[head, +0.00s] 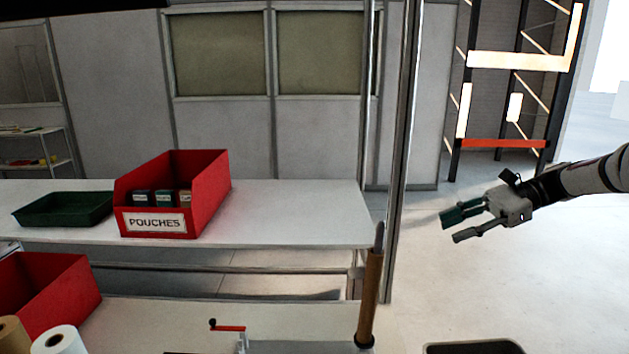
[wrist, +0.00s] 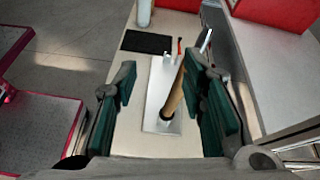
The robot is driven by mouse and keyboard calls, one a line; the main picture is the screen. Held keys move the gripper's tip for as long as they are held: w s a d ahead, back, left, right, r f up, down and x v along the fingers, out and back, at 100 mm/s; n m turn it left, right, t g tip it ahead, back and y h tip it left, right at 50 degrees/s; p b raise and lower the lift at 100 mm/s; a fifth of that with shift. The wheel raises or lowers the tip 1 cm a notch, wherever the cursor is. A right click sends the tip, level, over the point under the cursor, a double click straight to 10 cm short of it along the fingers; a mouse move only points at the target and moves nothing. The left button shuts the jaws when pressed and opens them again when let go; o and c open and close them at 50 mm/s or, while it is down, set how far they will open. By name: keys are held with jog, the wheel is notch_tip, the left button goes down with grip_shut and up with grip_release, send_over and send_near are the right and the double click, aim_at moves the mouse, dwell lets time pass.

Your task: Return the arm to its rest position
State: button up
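My gripper (head: 456,228) is at the right of the head view, over the pale floor and to the right of the tables. The arm comes in from the right edge and the fingers point left. In the wrist view my gripper (wrist: 162,68) is open, its green finger pads wide apart with nothing held. A wooden handle (wrist: 174,93) shows between the pads, beyond the fingers. In the head view the wooden handle (head: 369,295) stands upright at the right end of the near table, apart from my gripper.
A red bin marked POUCHES (head: 155,225) and a green tray (head: 66,208) sit on the far white table. Another red bin (head: 45,295) and rolls (head: 60,342) are near left. A tall rack (head: 500,143) stands behind my arm. Pink-edged surfaces (wrist: 45,130) lie left in the wrist view.

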jog(key=s+a+r+n+h+p, duration=0.1)
jog(key=s+a+r+n+h, duration=0.25)
jog(key=s+a, duration=0.35)
jog(key=s+a+r+n+h+p, duration=0.1)
jog(key=s+a+r+n+h, duration=0.2)
jog(key=s+a+h, duration=0.35)
jog(key=s+d+n+t+h+p, duration=0.2)
jog(key=s+n, duration=0.7)
jog(key=s, duration=1.3)
jog(key=shift+s+d+t+h, duration=0.3)
jog(key=shift+t+h, duration=0.3)
jog(key=shift+t, duration=0.5)
jog(key=shift+s+f+n, duration=0.3)
jog(key=shift+s+n, duration=0.05)
jog(key=shift+c, duration=0.6)
